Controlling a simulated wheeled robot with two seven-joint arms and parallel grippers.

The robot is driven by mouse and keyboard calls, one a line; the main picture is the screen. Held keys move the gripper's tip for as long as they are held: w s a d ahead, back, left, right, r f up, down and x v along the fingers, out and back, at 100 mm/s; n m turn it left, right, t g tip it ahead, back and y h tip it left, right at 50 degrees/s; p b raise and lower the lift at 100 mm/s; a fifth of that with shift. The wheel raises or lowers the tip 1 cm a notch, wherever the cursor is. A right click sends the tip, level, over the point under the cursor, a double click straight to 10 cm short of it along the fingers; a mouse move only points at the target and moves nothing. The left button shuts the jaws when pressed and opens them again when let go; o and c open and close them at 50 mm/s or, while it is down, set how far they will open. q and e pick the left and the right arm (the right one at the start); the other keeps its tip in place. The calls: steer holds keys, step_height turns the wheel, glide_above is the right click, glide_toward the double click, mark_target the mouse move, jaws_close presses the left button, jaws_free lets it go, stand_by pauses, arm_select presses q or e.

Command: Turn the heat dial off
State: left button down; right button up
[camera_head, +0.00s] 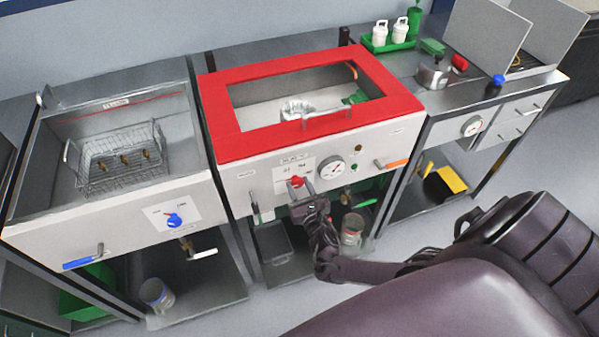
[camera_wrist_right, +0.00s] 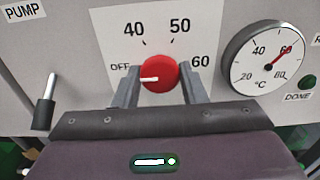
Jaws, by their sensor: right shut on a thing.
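The heat dial is a red round knob (camera_head: 296,181) on the front panel of the middle, red-lidded unit. In the right wrist view the knob (camera_wrist_right: 160,73) sits on a white scale plate (camera_wrist_right: 106,20) marked OFF, 40, 50 and 60. Its white pointer line points left, close to the OFF mark. My right gripper (camera_head: 302,187) reaches the panel from the front. In the right wrist view its two fingers (camera_wrist_right: 160,88) are shut on the knob, one on each side. My left gripper is not in view.
A temperature gauge (camera_wrist_right: 265,60) right of the dial reads about 60 °C. A PUMP lever (camera_wrist_right: 45,100) is at the left. The red lid (camera_head: 225,120) is down on the unit. A left basin (camera_head: 185,95) holds a wire basket and has a blue knob (camera_head: 174,220).

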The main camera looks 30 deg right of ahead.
steer(key=o, duration=1)
steer(key=v, duration=0.7)
steer(key=shift+s, duration=0.4)
steer(key=s+f+m+g, duration=0.55)
steer(key=f+m, duration=0.25)
steer(key=f, duration=0.3)
steer(key=s+f+m+g, duration=0.4)
steer(key=s+f+m, duration=0.35)
steer(key=f, duration=0.35)
steer(key=s+a+f+m+g+y, duration=0.1)
steer(key=s+a+f+m+g, duration=0.1)
steer(key=s+m, duration=0.3)
steer(key=s+a+f+m+g+y, duration=0.2)
steer(key=s+f+m, duration=0.3)
steer(key=s, duration=0.4)
steer(key=s+a+f+m+g+y, duration=0.1)
steer(key=s+a+f+m+g, duration=0.2)
steer(key=s, duration=0.5)
steer(key=shift+s+a+f+m+b, duration=0.1)
steer(key=shift+a+f+m+b, duration=0.45)
steer(key=shift+m, duration=0.6)
